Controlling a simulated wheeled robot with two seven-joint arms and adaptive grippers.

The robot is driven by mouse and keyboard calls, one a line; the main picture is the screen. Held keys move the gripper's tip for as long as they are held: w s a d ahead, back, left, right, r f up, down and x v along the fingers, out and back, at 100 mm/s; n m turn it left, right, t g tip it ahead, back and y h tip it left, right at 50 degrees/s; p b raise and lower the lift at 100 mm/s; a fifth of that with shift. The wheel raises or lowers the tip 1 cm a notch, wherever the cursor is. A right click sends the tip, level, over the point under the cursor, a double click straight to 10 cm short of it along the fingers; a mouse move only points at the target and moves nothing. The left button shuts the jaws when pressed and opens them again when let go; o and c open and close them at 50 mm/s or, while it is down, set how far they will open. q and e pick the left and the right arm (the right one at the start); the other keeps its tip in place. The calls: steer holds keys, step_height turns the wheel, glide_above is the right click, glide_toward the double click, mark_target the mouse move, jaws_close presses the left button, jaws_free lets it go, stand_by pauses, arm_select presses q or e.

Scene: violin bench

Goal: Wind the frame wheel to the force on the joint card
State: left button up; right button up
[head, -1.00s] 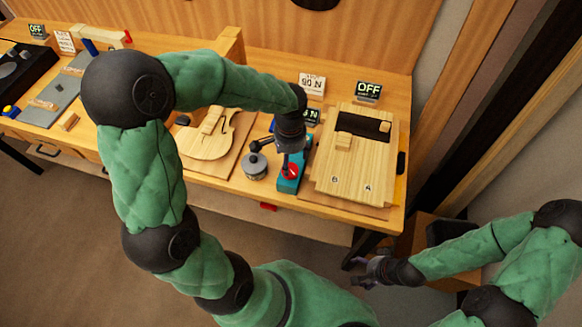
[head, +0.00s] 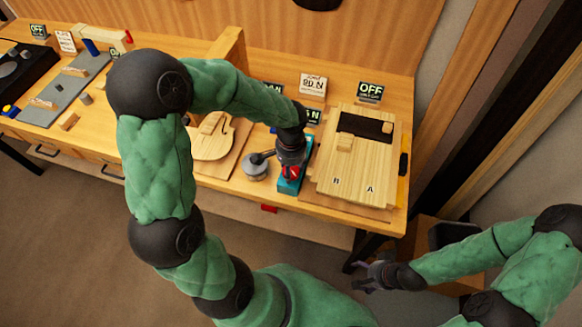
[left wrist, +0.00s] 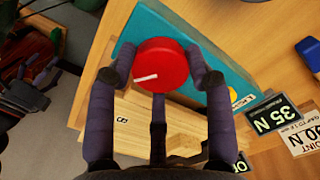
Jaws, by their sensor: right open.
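The red frame wheel (left wrist: 162,66) with a white mark sits on a teal block (left wrist: 210,75), which also shows in the head view (head: 284,186). My left gripper (left wrist: 160,68) has its dark fingers around the wheel, apparently touching its sides, and looks shut on it. In the head view my left gripper (head: 290,165) mostly hides the wheel. The joint card (head: 313,86) reads 90 N. A small display (left wrist: 272,114) reads 35 N; it is partly hidden in the head view. My right gripper (head: 372,272) is open and empty, low beside the bench.
A pale wooden board (head: 352,175) marked A and B lies right of the teal block. A round grey pot (head: 255,168) and a violin plate (head: 210,142) are to the left. An OFF display (head: 370,91) stands behind. A wooden upright (head: 230,48) rises behind the left arm.

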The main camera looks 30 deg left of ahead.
arm_select(q)
steer(key=shift+m, duration=0.3)
steer(key=shift+r+m+p, duration=0.1)
steer(key=shift+m+p, duration=0.9)
steer(key=shift+m, duration=0.2)
steer(key=shift+m+p, duration=1.05)
steer(key=shift+m, duration=0.65)
steer(key=shift+w, duration=0.1)
steer(key=o, duration=1.1)
steer(key=shift+o, duration=0.2)
